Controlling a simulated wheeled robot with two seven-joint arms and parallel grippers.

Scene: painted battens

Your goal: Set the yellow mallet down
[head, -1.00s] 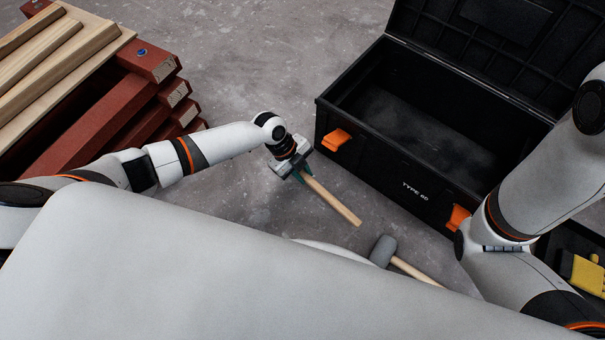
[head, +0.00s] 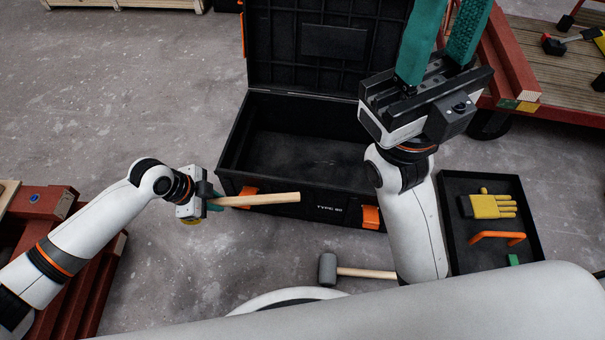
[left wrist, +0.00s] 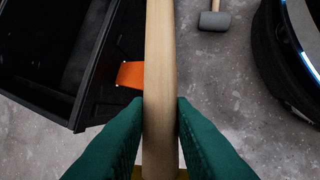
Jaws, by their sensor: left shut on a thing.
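My left gripper (head: 214,203) is shut on the wooden handle of the yellow mallet (head: 262,199), holding it in front of the black toolbox. The handle points right. Only a sliver of the yellow head shows below the gripper; the rest is hidden. In the left wrist view the handle (left wrist: 160,70) runs upright between the teal fingers (left wrist: 160,130), with bits of yellow at the bottom edge. My right gripper (head: 446,40) is raised at the upper right; its teal fingers are apart with nothing seen between them, and their tips are cut off by the frame.
The black toolbox (head: 228,150) stands open, its visible inside empty. A grey mallet (head: 328,268) lies on the floor. A black tray (head: 460,235) holds a yellow glove (head: 490,205) and an orange handle (head: 497,237). Red battens (head: 60,205) are stacked left. Floor left of the toolbox is clear.

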